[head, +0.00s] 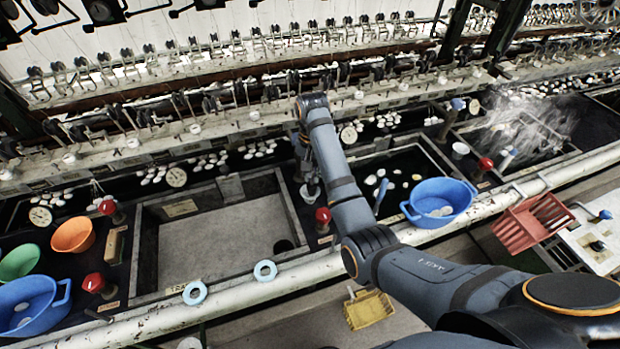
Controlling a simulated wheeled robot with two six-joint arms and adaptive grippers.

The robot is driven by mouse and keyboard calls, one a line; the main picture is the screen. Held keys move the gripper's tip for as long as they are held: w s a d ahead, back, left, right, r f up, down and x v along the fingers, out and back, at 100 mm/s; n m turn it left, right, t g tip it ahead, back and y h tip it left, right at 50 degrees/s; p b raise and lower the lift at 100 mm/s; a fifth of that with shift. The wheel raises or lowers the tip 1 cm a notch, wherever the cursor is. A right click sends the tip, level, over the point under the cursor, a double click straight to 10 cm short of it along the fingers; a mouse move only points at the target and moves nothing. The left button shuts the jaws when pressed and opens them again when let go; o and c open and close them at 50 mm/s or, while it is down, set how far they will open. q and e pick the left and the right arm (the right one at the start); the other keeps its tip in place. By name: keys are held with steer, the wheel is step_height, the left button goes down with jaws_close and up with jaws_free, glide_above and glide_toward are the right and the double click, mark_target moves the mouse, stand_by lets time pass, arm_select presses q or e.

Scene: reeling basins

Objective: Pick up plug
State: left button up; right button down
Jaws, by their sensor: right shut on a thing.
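My right arm reaches from the lower right over the basins, and its right gripper (312,178) points down at the ledge between two basins. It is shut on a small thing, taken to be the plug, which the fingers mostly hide. A white cup (308,195) is right at the fingertips; I cannot tell whether they touch it or are inside it. The empty grey basin (215,245) lies left of the gripper, with a dark round drain hole (283,246) near its right front corner. My left gripper is not in view.
A red valve knob (322,215) stands just in front of the gripper. A blue bowl (440,200) sits at the right basin. Orange (73,235), green (18,262) and blue bowls (35,305) stand at left. A white pipe (225,297) runs along the front, with two pale blue rings.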

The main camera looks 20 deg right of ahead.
steer(key=s+d+r+p, duration=0.5)
steer(key=s+r+p, duration=0.4)
steer(key=s+p, duration=0.3)
steer(key=shift+s+p, duration=0.15)
steer(key=shift+p, duration=0.85)
